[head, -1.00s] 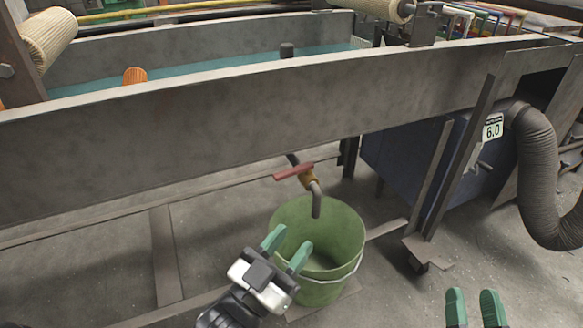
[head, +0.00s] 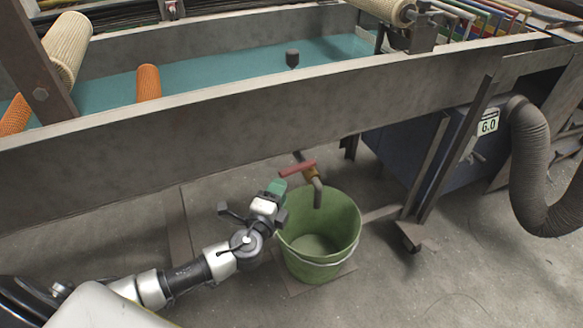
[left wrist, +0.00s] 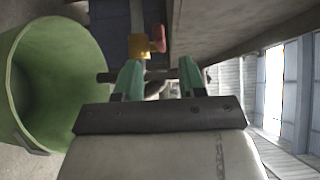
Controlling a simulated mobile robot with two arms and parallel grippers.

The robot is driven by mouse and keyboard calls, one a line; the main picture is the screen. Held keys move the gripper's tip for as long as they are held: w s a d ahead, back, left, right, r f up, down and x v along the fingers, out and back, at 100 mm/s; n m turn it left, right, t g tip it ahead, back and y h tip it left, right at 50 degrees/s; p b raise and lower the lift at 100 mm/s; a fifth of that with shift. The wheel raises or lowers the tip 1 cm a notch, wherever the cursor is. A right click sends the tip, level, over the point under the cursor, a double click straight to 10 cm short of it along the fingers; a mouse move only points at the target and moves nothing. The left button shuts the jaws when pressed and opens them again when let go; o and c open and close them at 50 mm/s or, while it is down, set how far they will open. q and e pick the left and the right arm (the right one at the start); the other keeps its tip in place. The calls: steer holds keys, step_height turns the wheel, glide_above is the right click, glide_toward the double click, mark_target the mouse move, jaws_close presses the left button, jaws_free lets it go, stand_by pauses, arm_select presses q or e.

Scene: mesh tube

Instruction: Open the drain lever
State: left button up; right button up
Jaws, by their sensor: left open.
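The red drain lever (head: 297,168) sits on a brass valve (head: 311,174) under the trough, with a grey spout pointing down. The lever lies crosswise to the pipe. My left gripper (head: 276,187) is just below and left of the lever's left end in the head view; contact cannot be told there. In the left wrist view its green fingers (left wrist: 158,76) are apart with no lever between them. The red lever (left wrist: 158,38) and brass valve (left wrist: 138,47) show beyond the fingertips. My right gripper is not in view.
A green bucket (head: 345,235) stands on the floor under the spout, right of my left arm. The trough's long grey wall (head: 215,118) runs above the valve. A blue box with a dark ribbed hose (head: 530,165) is at the right. Bare floor lies at the front right.

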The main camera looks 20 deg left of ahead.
mark_target(289, 175)
arm_select(q)
steer(key=w, duration=0.7)
steer(key=shift+w, duration=0.8)
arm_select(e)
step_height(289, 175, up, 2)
arm_select(q)
jaws_close()
